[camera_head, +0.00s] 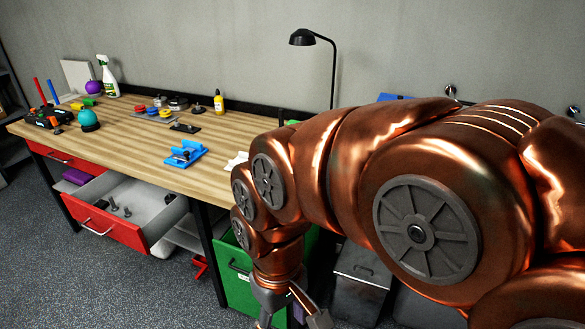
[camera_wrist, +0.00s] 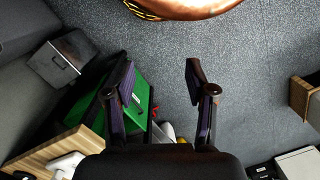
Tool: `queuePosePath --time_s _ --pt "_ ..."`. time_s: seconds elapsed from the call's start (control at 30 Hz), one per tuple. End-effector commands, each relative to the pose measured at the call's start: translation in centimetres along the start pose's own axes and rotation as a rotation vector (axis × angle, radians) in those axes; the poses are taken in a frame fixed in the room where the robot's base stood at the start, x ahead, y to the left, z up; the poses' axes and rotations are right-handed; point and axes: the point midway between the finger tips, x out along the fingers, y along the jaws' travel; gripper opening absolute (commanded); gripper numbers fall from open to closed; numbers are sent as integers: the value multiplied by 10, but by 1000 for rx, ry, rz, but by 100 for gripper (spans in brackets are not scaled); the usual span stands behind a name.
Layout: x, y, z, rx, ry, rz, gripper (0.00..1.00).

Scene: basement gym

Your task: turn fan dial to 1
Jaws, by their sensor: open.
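I cannot make out a fan or its dial in either view. My gripper (camera_wrist: 161,80) is open and empty in the wrist view, its two dark fingers spread apart over the grey carpet. In the head view my gripper (camera_head: 291,312) hangs low at the bottom edge, partly cut off, in front of the green drawer. My copper arm covers the right half of the head view and hides what is behind it.
A wooden workbench (camera_head: 230,150) holds a blue clamp-like tool (camera_head: 184,153), a spray bottle (camera_head: 107,77) and a black lamp (camera_head: 331,60). A red drawer (camera_head: 113,233) stands open below. A green drawer (camera_head: 238,287) is beside my gripper. Carpet (camera_head: 120,290) at left front is clear.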

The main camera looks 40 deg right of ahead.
Motion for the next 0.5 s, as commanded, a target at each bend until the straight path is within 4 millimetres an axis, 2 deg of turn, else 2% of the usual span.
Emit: queuePosePath --time_s 0.27,0.5 --pt "-57 3 -105 -150 117 -58 56" --pt "-101 29 -196 -227 233 -101 56"
